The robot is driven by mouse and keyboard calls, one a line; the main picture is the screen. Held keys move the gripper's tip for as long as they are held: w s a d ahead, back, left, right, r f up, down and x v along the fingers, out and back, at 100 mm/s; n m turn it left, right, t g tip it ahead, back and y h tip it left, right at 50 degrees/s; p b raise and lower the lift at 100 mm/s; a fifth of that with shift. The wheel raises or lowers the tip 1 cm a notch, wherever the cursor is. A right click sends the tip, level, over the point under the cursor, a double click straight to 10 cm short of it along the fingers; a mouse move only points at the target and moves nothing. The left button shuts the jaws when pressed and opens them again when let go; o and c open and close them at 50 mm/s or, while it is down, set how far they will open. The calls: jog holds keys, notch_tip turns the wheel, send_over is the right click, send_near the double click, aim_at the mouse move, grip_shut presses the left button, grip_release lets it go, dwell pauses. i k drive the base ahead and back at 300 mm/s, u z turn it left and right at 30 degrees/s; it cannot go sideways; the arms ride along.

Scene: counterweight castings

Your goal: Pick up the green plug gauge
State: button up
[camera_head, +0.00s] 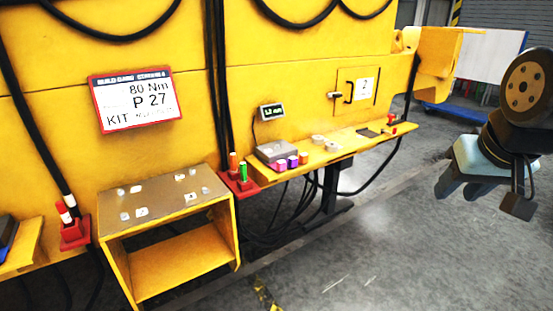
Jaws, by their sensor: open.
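A small green upright cylinder (243,171), which looks like the green plug gauge, stands in a red holder (240,185) at the left end of the yellow shelf. A red-orange upright cylinder (233,161) stands beside it in the same holder. My gripper (460,190) hangs at the right side of the picture, open and empty, far to the right of the holder and apart from everything. Its fingers point down.
The yellow shelf (345,147) carries a grey block (276,151), several small coloured cylinders (293,162) and pale rings (332,146). A yellow stand (165,195) with a grey top is at left. Black cables hang behind the holder. Floor between shelf and gripper is clear.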

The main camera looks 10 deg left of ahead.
aim_at(243, 165)
jog(key=u, duration=0.15)
jog(key=i, duration=1.1)
jog(key=u, duration=0.6)
jog(key=k, duration=0.9)
jog(key=u, duration=0.15)
jog(key=i, duration=0.95)
jog(key=z, duration=0.05)
